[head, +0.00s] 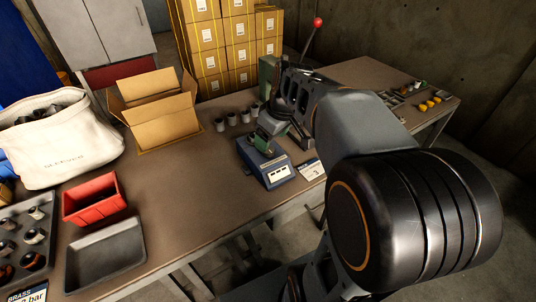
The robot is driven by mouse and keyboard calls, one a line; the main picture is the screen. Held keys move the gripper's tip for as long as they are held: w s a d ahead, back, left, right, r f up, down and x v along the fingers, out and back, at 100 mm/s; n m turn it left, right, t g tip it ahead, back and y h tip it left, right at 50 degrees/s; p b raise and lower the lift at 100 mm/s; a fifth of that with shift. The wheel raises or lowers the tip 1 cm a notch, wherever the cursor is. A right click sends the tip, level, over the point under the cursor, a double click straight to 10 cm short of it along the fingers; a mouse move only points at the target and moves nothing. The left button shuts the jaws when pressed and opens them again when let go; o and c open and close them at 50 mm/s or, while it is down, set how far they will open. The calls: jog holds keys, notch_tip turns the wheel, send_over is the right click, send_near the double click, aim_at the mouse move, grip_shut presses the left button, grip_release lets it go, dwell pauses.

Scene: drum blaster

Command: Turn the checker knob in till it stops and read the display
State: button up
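The checker (253,160) is a blue box on the table, near its front edge, with a pale display panel (277,173) on its sloped front. The figures on the display are too small to read. A green part (263,143) stands on top of the checker. My gripper (271,124) is at the upper rear of the checker, reaching down from my arm. The knob cannot be made out; my gripper and arm cover that area. I cannot tell whether the fingers are open, shut or touching the knob.
A lever with a red ball (318,22) stands behind my arm. Several grey cups (232,118) stand left of the checker. An open carton (160,107), red bin (94,199) and grey tray (106,256) are further left. The table (185,200) is clear between them.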

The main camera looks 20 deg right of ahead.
aim_at(269, 149)
jog(key=w+d+f+n+y+b, duration=0.2)
jog(key=w+d+f+n+b, duration=0.25)
jog(key=w+d, duration=0.35)
jog(key=shift+n, duration=0.35)
jog(key=x, duration=1)
jog(key=shift+w+d+f, duration=0.15)
jog(key=shift+f, duration=0.2)
jog(key=shift+x, duration=0.85)
jog(key=shift+c, duration=0.2)
jog(key=c, duration=0.9)
jog(key=shift+o, duration=0.2)
jog(key=shift+b, duration=0.35)
